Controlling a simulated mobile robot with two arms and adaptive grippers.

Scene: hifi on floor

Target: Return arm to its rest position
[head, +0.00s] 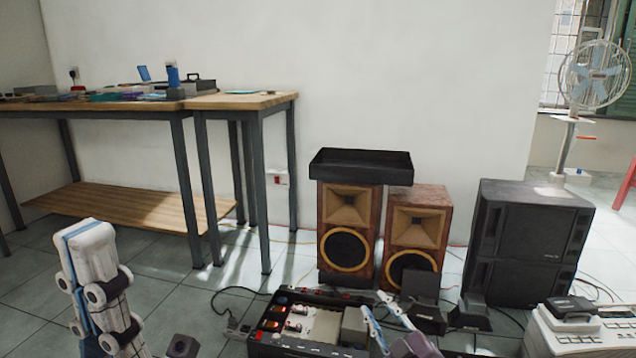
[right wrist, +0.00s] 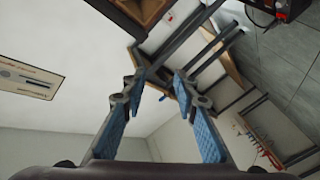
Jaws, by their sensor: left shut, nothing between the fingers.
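My left gripper (head: 82,232) stands at the lower left of the head view, pointing up. Its pale fingers are together with a blue strip between them, and it holds nothing. My right gripper (head: 376,306) shows at the bottom, right of centre, in front of the open electronics case. In the right wrist view the right gripper (right wrist: 159,82) has its two blue-padded fingers apart, with nothing between them. The rest of both arms is mostly out of view.
An open electronics case (head: 317,318) lies on the floor ahead. Two wooden speakers (head: 349,211) (head: 419,217), a black tray (head: 362,166) on top and a black speaker cabinet (head: 529,240) stand behind. A workbench (head: 243,101) is at left; a pale device (head: 590,330) is at lower right.

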